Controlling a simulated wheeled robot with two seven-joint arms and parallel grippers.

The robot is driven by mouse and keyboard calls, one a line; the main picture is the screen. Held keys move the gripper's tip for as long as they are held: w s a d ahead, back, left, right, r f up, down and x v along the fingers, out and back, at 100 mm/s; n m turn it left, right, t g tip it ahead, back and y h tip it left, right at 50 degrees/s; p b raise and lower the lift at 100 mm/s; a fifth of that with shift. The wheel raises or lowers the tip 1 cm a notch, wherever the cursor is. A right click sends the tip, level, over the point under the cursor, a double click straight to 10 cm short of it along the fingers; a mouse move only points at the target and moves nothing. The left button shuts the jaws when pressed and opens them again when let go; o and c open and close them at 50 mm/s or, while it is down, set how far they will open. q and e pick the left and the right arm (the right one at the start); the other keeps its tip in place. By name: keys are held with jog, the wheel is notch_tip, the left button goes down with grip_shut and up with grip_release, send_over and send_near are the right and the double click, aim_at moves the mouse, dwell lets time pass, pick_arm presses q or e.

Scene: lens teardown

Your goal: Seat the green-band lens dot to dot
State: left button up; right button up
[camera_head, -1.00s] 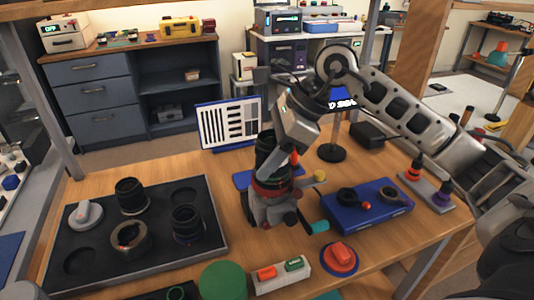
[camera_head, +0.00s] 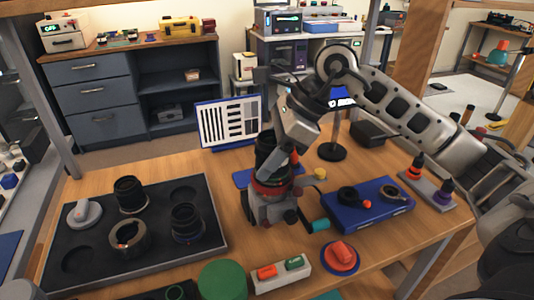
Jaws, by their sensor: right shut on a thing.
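My right gripper (camera_head: 284,160) reaches down from the right and is shut on a black lens barrel (camera_head: 266,143). The barrel stands roughly upright over a grey fixture (camera_head: 266,211) with a red ring (camera_head: 270,188) near its top. I cannot tell whether the barrel is fully down in the fixture, as the gripper covers part of the join. No green band or alignment dots can be made out. My left gripper is not in view.
A dark tray (camera_head: 98,258) at left holds two black barrels (camera_head: 130,194) (camera_head: 186,221), a metal ring (camera_head: 127,236) and a grey knobbed piece (camera_head: 85,214). A blue tray (camera_head: 372,217) with small parts lies right of the fixture.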

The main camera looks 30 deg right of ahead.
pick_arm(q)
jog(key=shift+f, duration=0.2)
pick_arm(e)
jog(key=shift+f, duration=0.15)
dwell(0.4)
jog(key=o, duration=1.3)
jog(key=shift+c, duration=0.2)
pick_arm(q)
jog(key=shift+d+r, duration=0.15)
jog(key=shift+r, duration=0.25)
pick_arm(e)
jog(key=v, duration=1.6)
